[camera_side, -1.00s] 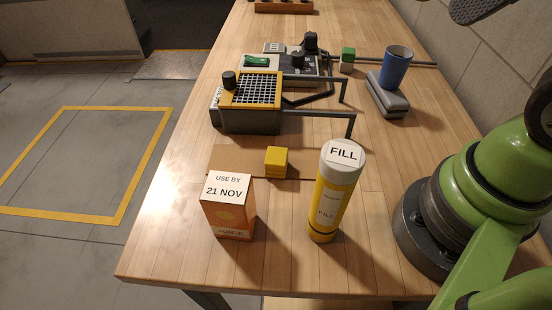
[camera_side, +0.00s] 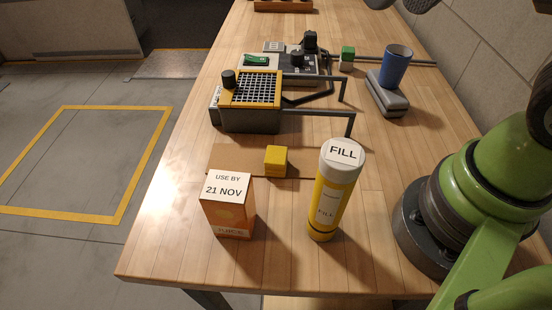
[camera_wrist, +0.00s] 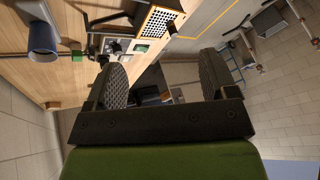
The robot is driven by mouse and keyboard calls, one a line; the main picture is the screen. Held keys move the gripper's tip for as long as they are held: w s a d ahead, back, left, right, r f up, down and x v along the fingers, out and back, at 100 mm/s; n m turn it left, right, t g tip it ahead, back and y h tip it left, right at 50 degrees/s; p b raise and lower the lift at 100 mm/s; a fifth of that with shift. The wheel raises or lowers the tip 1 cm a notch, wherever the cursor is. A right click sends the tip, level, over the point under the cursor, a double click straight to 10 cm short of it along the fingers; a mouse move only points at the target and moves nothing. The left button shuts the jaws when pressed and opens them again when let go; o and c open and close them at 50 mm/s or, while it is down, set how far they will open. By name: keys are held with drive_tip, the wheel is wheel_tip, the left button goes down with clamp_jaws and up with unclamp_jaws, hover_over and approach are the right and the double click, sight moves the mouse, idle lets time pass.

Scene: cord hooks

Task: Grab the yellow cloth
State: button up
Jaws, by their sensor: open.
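No loose cloth shows clearly in either view. The only small plain yellow thing is a block-like piece (camera_side: 276,161) on a brown board at the middle of the bench; I cannot tell whether it is a folded cloth. My gripper (camera_wrist: 163,68) is open in the wrist view, with two dark ridged pads apart and nothing between them. In the side view only a grey bit of it shows at the top right edge, high and far from the yellow piece.
An orange carton (camera_side: 229,208) and a yellow FILL bottle (camera_side: 332,195) stand in front of the yellow piece. A yellow-topped grid device (camera_side: 252,100) with bar hooks lies behind it. A blue cup (camera_side: 396,67) stands on a grey case (camera_side: 387,95).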

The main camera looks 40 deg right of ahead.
drive_tip(key=w+a+f+n+g, duration=0.3)
drive_tip(key=w+a+f+n, duration=0.2)
drive_tip(key=w+f, duration=0.3)
drive_tip(key=n+g+h, duration=0.2)
drive_tip(key=n, duration=0.2)
approach(276, 155)
wheel_tip(276, 155, down, 4)
drive_tip(key=shift+r+n, duration=0.1)
drive_tip(key=shift+n, duration=0.2)
drive_tip(key=f, duration=0.6)
drive_tip(key=shift+w+f, duration=0.2)
drive_tip(key=shift+c, duration=0.4)
drive_tip(key=c, duration=0.9)
